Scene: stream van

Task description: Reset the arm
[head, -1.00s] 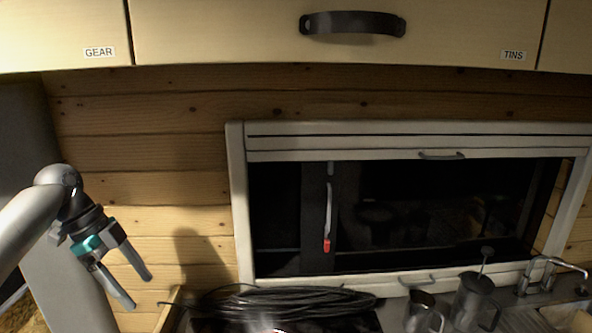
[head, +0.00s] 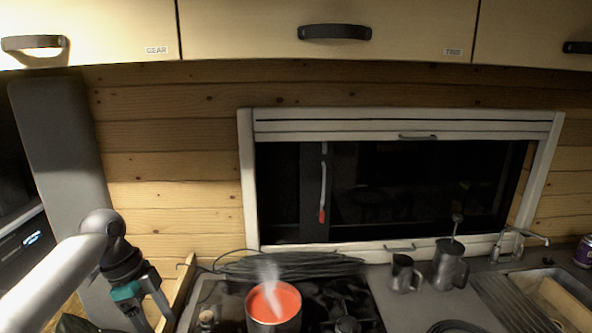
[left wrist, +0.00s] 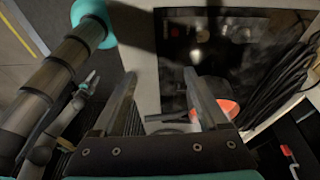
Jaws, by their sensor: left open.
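My left gripper (head: 150,312) is at the lower left of the head view, in front of the wooden wall and left of the stove. Its two dark fingers are apart with nothing between them. In the left wrist view the fingers (left wrist: 160,78) are spread, with a pale surface and the dark stove top beyond them. Grey links of my own body with teal parts show at the left of that view.
A steaming pot of red-orange content (head: 273,304) stands on the stove (head: 224,293). A coiled black cable (head: 290,263) lies behind it. Metal jugs (head: 449,266) and a sink with a tap (head: 511,245) are to the right. Cabinets (head: 260,30) hang above.

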